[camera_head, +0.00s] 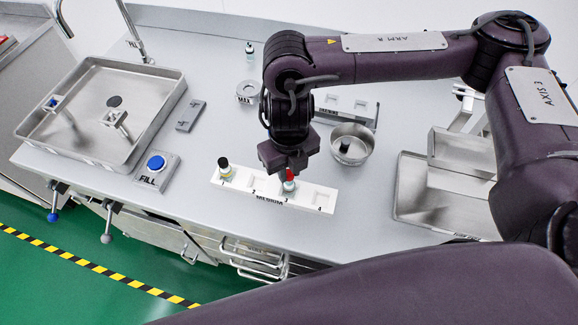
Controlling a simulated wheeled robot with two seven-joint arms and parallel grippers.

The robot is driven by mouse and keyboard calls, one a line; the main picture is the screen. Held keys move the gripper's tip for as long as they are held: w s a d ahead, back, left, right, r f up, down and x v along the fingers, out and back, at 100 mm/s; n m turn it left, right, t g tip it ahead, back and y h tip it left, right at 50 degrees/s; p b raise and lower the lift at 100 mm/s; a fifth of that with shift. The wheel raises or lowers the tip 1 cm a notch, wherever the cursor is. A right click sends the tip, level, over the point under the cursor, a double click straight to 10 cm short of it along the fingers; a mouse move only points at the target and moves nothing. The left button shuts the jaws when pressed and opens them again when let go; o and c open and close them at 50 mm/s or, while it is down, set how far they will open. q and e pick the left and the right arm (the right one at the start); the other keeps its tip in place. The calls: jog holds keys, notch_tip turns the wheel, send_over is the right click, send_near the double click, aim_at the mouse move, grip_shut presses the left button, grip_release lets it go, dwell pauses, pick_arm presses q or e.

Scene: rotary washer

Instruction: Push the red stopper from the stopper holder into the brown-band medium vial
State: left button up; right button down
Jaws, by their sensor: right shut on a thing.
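My right gripper (287,172) points down at the front of the bench, over the slot marked 3 of the white MEDIUM rack (320,198). It is shut on the red stopper (289,174). A small vial (289,186) stands in that slot directly under the stopper; its band colour is too small to make out. The stopper appears at the vial's mouth, but I cannot tell whether it is seated. Another vial (225,172) with a black top stands in slot 1. Slots 2 and 4 look empty. My left gripper is out of view.
A steel bowl (366,140) holding a dark-topped item stands right of my gripper. A white holder with recesses (345,108) is behind it, partly hidden. A ring marked MAX (247,92) and a vial (250,50) stand farther back. A FILL button (157,163) and steel tray (90,150) lie left.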

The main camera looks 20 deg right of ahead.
jog(key=shift+f+b, duration=0.65)
jog(key=shift+f, duration=0.15)
dwell(1.4)
jog(key=c, duration=1.2)
grip_release()
jog(key=shift+r, duration=3.95)
jog(key=shift+a+f, duration=0.1)
